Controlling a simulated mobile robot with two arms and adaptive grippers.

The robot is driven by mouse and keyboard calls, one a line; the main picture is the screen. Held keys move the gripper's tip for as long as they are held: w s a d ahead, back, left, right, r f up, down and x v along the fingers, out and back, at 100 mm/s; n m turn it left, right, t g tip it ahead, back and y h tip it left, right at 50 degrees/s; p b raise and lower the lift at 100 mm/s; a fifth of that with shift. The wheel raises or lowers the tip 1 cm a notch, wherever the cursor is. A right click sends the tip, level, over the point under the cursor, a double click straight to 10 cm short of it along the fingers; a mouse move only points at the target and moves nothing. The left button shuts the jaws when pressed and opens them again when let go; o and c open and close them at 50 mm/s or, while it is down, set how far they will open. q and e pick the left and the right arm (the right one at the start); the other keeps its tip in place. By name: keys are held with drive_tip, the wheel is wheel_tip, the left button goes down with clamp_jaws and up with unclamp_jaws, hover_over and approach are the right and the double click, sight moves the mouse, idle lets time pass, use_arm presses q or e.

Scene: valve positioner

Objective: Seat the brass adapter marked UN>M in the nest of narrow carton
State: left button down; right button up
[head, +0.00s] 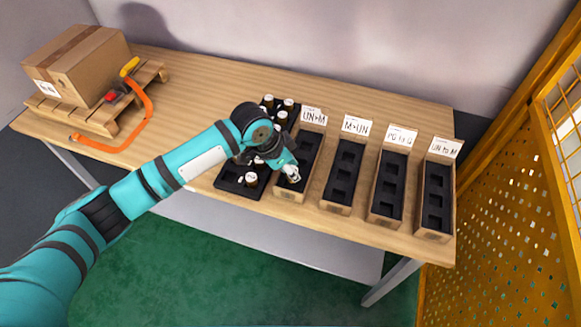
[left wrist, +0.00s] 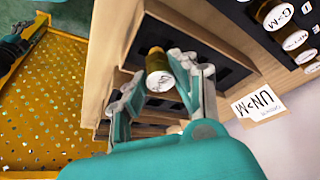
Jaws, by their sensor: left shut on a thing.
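My left gripper (head: 291,173) is over the near end of the narrow carton with the UN>M card (head: 313,117). In the left wrist view, my left gripper (left wrist: 160,82) is shut on a brass adapter (left wrist: 157,62) with a white label cap, whose print is too small to read. The adapter is over the carton's black insert (left wrist: 205,73); I cannot tell whether it touches the nest. The UN>M card shows upside down in the left wrist view (left wrist: 258,103).
Three more cartons stand to the right, marked M>UN (head: 344,170), PG to G (head: 390,185) and UN to M (head: 436,195). A black tray (head: 228,184) with adapters lies left. A pallet with a box (head: 78,62) and an orange strap (head: 140,130) are far left.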

use_arm(q)
drive_tip(key=shift+f, duration=0.1)
drive_tip(key=shift+f, duration=0.1)
drive_tip(key=shift+f, duration=0.3)
drive_tip(key=shift+p, duration=0.45)
idle(0.6)
drive_tip(key=shift+f+b, duration=0.35)
drive_tip(key=shift+f, duration=0.55)
idle(0.4)
drive_tip(key=c, duration=1)
unclamp_jaws()
drive_tip(key=shift+o, duration=0.2)
